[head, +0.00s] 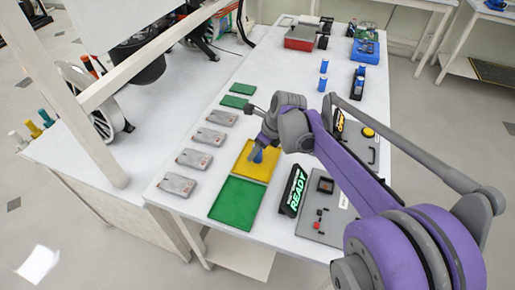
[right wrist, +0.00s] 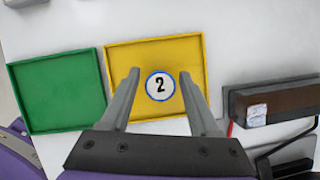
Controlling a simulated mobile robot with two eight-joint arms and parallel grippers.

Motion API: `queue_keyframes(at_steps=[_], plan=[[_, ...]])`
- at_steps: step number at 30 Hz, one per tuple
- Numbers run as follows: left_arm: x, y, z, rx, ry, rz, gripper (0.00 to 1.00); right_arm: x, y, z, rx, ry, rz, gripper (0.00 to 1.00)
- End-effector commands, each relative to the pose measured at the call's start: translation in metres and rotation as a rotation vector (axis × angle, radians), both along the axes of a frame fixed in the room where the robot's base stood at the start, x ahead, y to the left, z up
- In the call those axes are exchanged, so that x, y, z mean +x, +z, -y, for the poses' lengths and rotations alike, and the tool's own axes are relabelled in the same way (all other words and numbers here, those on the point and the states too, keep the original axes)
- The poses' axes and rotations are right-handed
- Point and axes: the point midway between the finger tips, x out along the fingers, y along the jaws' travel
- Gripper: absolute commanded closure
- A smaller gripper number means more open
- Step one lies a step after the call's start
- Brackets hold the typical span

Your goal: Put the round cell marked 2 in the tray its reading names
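The round cell marked 2 (right wrist: 160,86) shows its white top with a blue rim in the right wrist view. It stands in the yellow tray (right wrist: 120,62), between my right gripper's fingers, with a gap on each side. In the head view the blue side of the cell (head: 258,156) shows just below my right gripper (head: 262,146), over the yellow tray (head: 243,170). My right gripper is open. A large green tray (head: 235,204) lies beside the yellow one. The tester display (head: 296,192) reads READY in green. My left gripper is out of view.
Two blue cells (head: 324,66) stand farther back on the bench, near a dark holder (head: 358,84). Several grey cases (head: 193,160) line the left, with small green trays (head: 243,89) behind. A grey panel (head: 323,222) lies right of the display. A red-and-grey box (head: 300,37) sits at the back.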

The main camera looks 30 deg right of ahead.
Motion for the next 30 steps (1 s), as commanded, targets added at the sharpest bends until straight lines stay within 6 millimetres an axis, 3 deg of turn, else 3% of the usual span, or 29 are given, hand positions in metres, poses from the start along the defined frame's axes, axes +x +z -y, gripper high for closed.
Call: queue_keyframes(at_steps=[8, 13, 24, 30], plan=[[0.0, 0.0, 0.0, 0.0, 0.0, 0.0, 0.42, 0.0, 0.0, 0.0, 0.0, 0.0, 0.0, 0.31], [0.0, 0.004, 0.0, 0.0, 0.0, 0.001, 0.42, -0.002, 0.011, 0.002, 0.0, -0.001, 0.0, 0.31], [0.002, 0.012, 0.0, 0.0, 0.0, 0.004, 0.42, -0.028, 0.081, 0.015, 0.0, -0.002, 0.0, 0.31], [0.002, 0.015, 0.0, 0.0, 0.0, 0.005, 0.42, -0.038, 0.107, 0.02, 0.0, -0.001, 0.0, 0.31]])
